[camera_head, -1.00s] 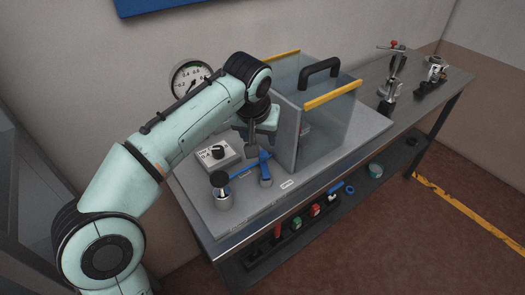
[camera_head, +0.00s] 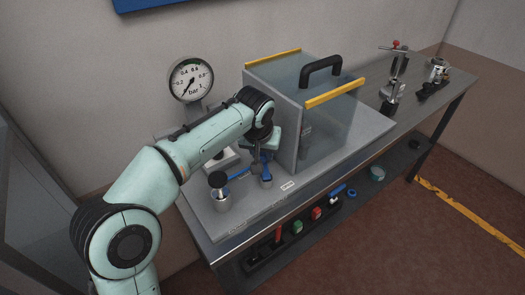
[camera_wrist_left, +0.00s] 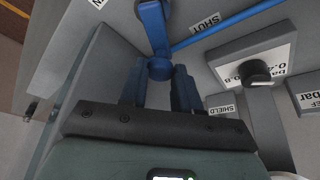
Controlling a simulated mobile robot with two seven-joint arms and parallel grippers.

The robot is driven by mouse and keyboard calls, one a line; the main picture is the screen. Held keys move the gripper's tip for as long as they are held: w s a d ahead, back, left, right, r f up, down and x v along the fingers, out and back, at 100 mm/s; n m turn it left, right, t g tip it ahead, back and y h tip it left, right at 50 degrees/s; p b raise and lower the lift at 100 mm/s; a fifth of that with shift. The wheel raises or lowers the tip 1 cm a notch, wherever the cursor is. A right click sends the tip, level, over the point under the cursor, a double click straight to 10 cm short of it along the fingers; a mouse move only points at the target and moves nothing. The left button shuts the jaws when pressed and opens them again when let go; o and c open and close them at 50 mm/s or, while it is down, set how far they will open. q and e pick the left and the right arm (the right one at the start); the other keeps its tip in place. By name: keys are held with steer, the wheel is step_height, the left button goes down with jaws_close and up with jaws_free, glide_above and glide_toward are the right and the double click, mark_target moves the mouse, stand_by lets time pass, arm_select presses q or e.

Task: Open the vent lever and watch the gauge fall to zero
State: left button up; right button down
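The vent lever (camera_head: 266,179) is blue and stands on the grey base plate left of the clear-walled box. In the left wrist view the lever (camera_wrist_left: 154,27) reaches down to a round end between my fingertips. My left gripper (camera_wrist_left: 160,76) has its fingers apart on both sides of that end, with gaps visible; in the head view the gripper (camera_head: 264,156) is partly hidden by its own wrist. The round gauge (camera_head: 191,79) shows fully, its dark needle slanting; the exact reading is too small to tell. A SHUT label (camera_wrist_left: 205,23) lies right of the lever. My right gripper is out of view.
The clear box (camera_head: 325,120) with a black handle (camera_head: 321,66) stands close right of the gripper. A black-knobbed cylinder (camera_head: 220,193) and blue tube (camera_head: 240,174) are at left. A black-knobbed box (camera_wrist_left: 257,70) sits beside the lever. Clamps (camera_head: 392,88) stand farther right.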

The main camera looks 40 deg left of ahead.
arm_select(q)
steer(key=c, duration=0.4)
